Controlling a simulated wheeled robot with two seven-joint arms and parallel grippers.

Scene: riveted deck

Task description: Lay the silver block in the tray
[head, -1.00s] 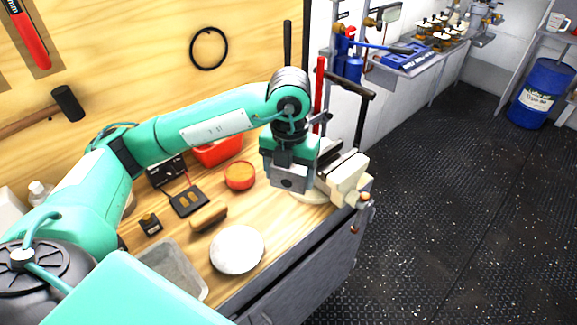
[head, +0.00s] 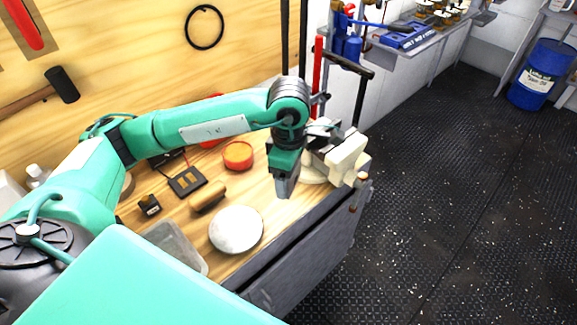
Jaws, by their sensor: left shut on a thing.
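My left gripper (head: 285,190) is at the right part of the workbench, in front of the vise, pointing down. It is shut on a grey piece at its tips, which I take for the silver block; fingers and block are hard to tell apart here. No other silver block shows. The grey metal tray (head: 178,246) lies at the bench's front left, well to the left of the gripper. Its near part is hidden by my own teal body, and its visible inside looks empty. My right gripper is out of view.
A pale round disc (head: 236,230) lies between tray and gripper. A wooden-brown piece (head: 208,197), a dark box (head: 187,181), a small black item (head: 149,206) and an orange-red round tin (head: 238,155) lie behind. The vise (head: 346,158) stands at the right bench edge.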

